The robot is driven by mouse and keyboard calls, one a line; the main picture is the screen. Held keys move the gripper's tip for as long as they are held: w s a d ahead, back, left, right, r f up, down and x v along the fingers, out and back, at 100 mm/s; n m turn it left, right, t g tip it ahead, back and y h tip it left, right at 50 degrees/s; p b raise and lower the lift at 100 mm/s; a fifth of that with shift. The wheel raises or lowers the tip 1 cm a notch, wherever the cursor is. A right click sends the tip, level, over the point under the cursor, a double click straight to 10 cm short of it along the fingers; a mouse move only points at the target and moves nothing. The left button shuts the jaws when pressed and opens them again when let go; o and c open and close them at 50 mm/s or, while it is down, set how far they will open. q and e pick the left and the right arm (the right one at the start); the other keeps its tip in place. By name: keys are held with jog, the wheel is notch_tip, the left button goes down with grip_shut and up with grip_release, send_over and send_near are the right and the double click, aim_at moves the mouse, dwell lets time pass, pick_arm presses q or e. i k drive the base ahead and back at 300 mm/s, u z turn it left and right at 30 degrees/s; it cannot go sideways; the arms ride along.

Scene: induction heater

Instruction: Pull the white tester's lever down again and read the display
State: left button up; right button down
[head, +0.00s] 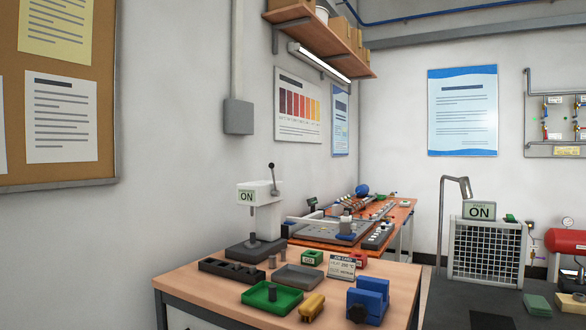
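The white tester (262,215) stands upright on a dark base (256,247) at the back left of the wooden table. Its lever (273,178), a thin dark rod with a round knob, points up at the right of the tester's head. The display (247,196) on the head's front reads "ON" in large letters; a smaller line above it is too small to read. A thin spindle (253,236) comes down from the head over the base. Neither of my grippers is in view, and nothing touches the lever.
On the wooden table (200,287) are a black holder (231,270), a grey tray (298,276), a green tray (258,303), a yellow block (311,307), a blue vise (369,300) and a job card (341,267). An orange bench (398,214) stands behind. A heater unit (483,250) stands at right.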

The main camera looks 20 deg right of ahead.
aim_at(275, 192)
jog(key=z, duration=0.7)
jog(key=i, duration=1.1)
jog(key=u, duration=0.45)
